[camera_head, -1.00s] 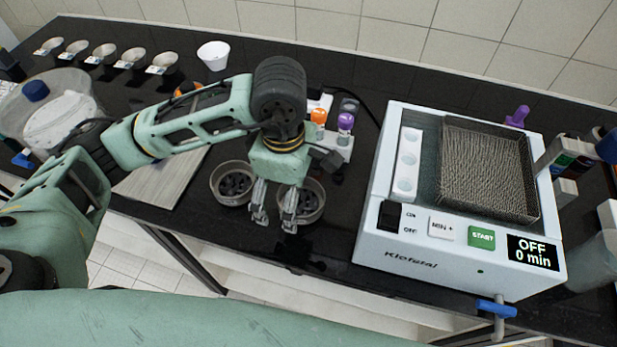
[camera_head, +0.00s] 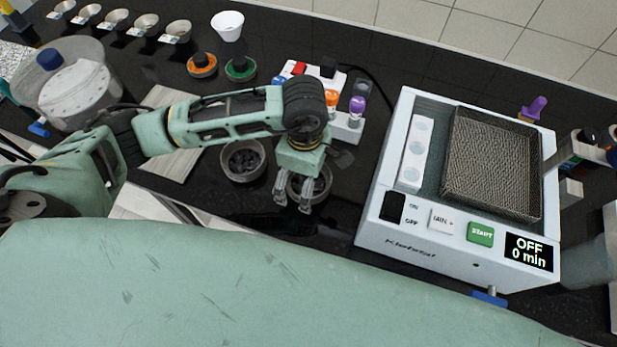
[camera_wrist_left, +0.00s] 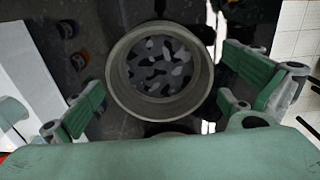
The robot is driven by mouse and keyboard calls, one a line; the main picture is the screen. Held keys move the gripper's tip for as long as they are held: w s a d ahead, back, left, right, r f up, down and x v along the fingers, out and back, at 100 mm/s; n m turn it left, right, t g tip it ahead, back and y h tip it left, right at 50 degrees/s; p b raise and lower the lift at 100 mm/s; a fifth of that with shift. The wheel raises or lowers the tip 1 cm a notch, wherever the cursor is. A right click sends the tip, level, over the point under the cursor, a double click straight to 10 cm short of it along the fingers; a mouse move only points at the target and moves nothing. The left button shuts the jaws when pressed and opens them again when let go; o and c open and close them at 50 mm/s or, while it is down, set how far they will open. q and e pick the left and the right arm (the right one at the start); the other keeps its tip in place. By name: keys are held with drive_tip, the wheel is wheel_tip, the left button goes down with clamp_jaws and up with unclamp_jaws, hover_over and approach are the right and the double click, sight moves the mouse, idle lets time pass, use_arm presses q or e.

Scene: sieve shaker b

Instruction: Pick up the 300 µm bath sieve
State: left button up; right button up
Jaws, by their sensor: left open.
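Two round, grey metal sieve-like cups with dark pieces inside stand side by side on the black bench in the head view: a left cup (camera_head: 243,160) and a right cup (camera_head: 318,188). No size marking is legible, so I cannot tell which is the 300 µm sieve. My left gripper (camera_head: 292,203) is open over the front left of the right cup, partly hiding it. In the left wrist view, one round cup (camera_wrist_left: 119,75) with mottled grey pieces lies between the spread fingers of the left gripper (camera_wrist_left: 166,92). My right gripper is not in view.
A white bath (camera_head: 470,250) with a wire-mesh basket (camera_head: 490,165) stands to the right, its display reading OFF, 0 min. Behind the gripper are orange- and purple-capped bottles in a white rack (camera_head: 346,128). A board (camera_head: 175,160) and a clear round vessel (camera_head: 75,95) lie left.

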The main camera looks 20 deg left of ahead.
use_arm(q)
drive_tip(key=shift+c, duration=0.4)
drive_tip(key=c, duration=1.1)
drive_tip(key=shift+c, duration=0.2)
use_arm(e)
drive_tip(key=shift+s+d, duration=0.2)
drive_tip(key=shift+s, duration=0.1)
use_arm(q)
drive_tip(key=shift+r, duration=0.1)
